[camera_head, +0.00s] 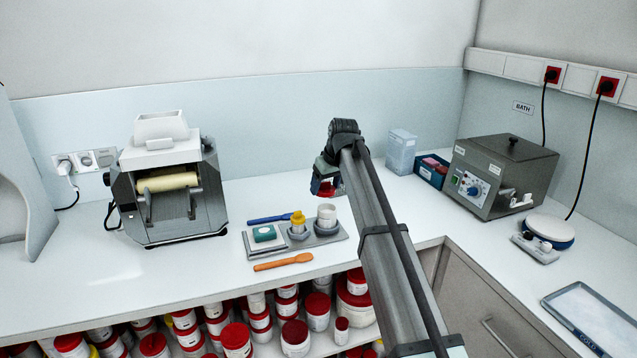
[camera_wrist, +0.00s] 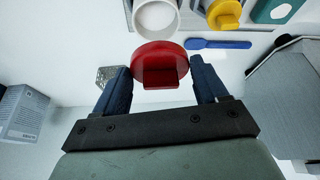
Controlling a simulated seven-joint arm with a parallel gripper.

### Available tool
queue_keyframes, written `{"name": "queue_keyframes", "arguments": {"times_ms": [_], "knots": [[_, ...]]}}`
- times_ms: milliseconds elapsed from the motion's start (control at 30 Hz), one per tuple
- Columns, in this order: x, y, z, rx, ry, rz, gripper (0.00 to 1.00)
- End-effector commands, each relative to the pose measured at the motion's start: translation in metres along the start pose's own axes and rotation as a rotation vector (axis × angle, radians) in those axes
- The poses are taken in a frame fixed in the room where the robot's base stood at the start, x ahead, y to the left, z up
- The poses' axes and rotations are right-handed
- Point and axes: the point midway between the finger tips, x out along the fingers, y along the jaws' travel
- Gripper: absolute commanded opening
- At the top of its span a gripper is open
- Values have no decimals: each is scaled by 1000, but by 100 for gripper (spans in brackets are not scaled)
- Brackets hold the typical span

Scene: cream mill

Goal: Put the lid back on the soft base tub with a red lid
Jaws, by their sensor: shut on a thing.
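My gripper (camera_head: 327,184) is shut on a red lid (camera_wrist: 160,60), which sits between its two fingers (camera_wrist: 163,86) in the wrist view. The lid has a raised tab on top; a bit of its red (camera_head: 325,189) shows in the head view. The lid is held in the air above the bench. The open white tub (camera_head: 327,212) stands in a grey holder on the tray, below the gripper and close to it in the picture. It also shows in the wrist view (camera_wrist: 157,15), at the top edge, just beyond the lid and partly cut off. Lid and tub are apart.
A yellow-topped tub (camera_head: 298,222) and a green block (camera_head: 264,233) share the grey tray (camera_head: 341,240). A blue spatula (camera_head: 270,219) lies behind, an orange one (camera_head: 283,262) in front. The mill (camera_head: 170,190) stands left, the bath (camera_head: 498,170) right. Bench left of the tray is clear.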

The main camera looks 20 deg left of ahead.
Motion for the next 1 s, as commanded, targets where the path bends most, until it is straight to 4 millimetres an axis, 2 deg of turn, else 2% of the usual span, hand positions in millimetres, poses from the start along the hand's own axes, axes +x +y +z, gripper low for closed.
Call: {"name": "queue_keyframes", "arguments": {"times_ms": [33,67,233,800,1000], "knots": [[-7,-3,12,0,1,0,44],[-9,-3,15,0,1,0,44],[-10,-3,19,0,-1,0,44],[23,-4,32,-1,0,0,44],[28,-3,34,-1,0,0,44]]}}
